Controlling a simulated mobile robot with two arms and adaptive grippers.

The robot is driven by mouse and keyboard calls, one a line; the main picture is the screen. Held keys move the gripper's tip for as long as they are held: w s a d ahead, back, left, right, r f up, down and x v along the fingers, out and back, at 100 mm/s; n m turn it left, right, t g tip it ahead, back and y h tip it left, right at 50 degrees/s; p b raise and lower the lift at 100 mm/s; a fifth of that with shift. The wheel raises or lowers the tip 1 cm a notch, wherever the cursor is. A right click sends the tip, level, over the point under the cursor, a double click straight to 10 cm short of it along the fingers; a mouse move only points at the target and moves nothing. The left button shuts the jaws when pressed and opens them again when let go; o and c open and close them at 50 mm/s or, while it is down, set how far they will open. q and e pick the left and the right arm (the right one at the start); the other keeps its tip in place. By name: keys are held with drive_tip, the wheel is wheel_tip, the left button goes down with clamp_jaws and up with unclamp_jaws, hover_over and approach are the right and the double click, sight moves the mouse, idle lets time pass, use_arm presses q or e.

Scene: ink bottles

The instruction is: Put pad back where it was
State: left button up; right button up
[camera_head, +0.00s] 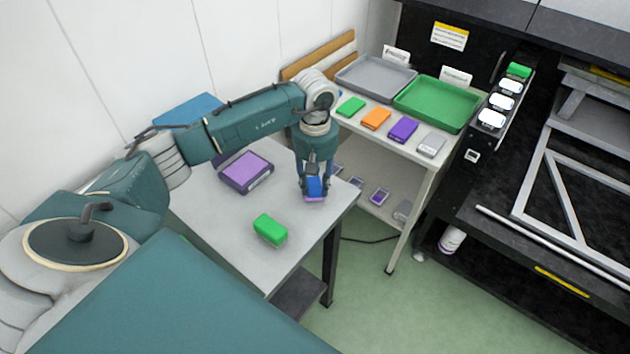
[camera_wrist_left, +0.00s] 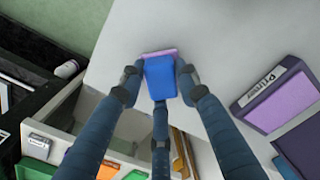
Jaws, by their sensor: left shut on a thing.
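My left gripper (camera_head: 314,182) is shut on a blue block with a pale purple base (camera_head: 315,198), over the right corner of the small grey table. In the left wrist view the gripper's fingers (camera_wrist_left: 160,88) close around the blue block (camera_wrist_left: 161,75). I cannot tell whether its base touches the table. An open ink pad with a purple surface and dark purple frame (camera_head: 245,171) lies on the table, left of the gripper. It also shows at the right of the left wrist view (camera_wrist_left: 278,101), with a printed label. My right gripper is not in view.
A green block (camera_head: 270,229) lies near the table's front edge. The shelf behind holds a grey tray (camera_head: 375,78), a green tray (camera_head: 437,103), and green, orange, purple (camera_head: 403,130) and grey pads in a row. A gap separates table and shelf.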

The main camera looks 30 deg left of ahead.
sight(315, 182)
use_arm(q)
drive_tip(key=shift+f, duration=0.15)
drive_tip(key=o, duration=1)
drive_tip(key=shift+r, duration=0.35)
drive_tip(key=shift+r+b, duration=1.55)
drive_tip(key=shift+r, duration=4.3)
drive_tip(key=shift+d, duration=0.1)
